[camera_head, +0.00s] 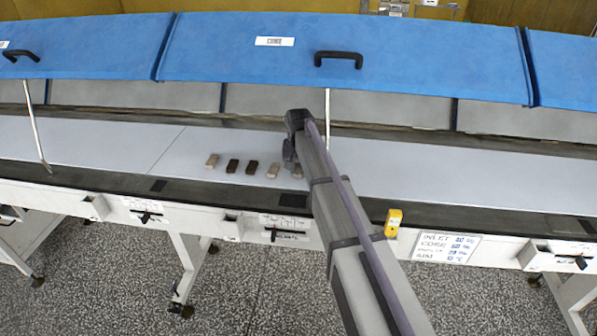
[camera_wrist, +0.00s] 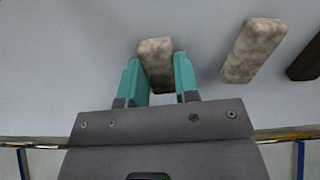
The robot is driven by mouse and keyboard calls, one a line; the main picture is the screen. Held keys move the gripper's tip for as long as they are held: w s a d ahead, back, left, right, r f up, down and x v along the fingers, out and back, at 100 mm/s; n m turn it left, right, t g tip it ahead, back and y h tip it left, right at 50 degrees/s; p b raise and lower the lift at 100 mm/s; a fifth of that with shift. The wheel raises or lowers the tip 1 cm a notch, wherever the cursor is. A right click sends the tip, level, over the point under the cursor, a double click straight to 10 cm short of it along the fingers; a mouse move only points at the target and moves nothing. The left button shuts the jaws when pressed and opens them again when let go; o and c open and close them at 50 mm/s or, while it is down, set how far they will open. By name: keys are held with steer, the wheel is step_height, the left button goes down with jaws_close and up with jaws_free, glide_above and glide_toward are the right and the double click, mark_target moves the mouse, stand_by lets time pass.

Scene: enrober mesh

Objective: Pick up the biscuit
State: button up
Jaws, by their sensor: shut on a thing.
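My gripper (camera_wrist: 158,84) has its two teal fingers on either side of a pale brown, mottled biscuit (camera_wrist: 155,57) in the wrist view, shut on it. The biscuit's far end sticks out beyond the fingertips. I cannot tell whether it touches the grey belt. In the head view my arm covers most of my gripper, and a small part of a pale biscuit (camera_head: 297,171) shows beside it. Another pale biscuit (camera_wrist: 253,50) lies to the right in the wrist view, apart from my fingers; it appears left of my arm in the head view (camera_head: 273,171).
Two dark biscuits (camera_head: 232,166) (camera_head: 251,168) and a pale one (camera_head: 212,160) lie further left on the belt (camera_head: 100,143). A raised blue cover (camera_head: 220,60) with a black handle (camera_head: 338,57) hangs above, held by a thin strut (camera_head: 327,105). A yellow box (camera_head: 393,222) sits on the front rail.

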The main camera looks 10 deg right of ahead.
mark_target(298, 169)
steer(key=shift+r, duration=0.15)
steer(key=shift+r+p, duration=0.25)
steer(key=shift+p, duration=0.15)
step_height(298, 169, up, 3)
steer(key=p, duration=0.3)
steer(key=s+a, duration=0.2)
steer(key=s, duration=0.3)
steer(key=s+a, duration=0.2)
steer(key=s, duration=0.4)
steer(key=s+a, duration=0.2)
steer(key=s, duration=0.4)
steer(key=shift+f, duration=0.15)
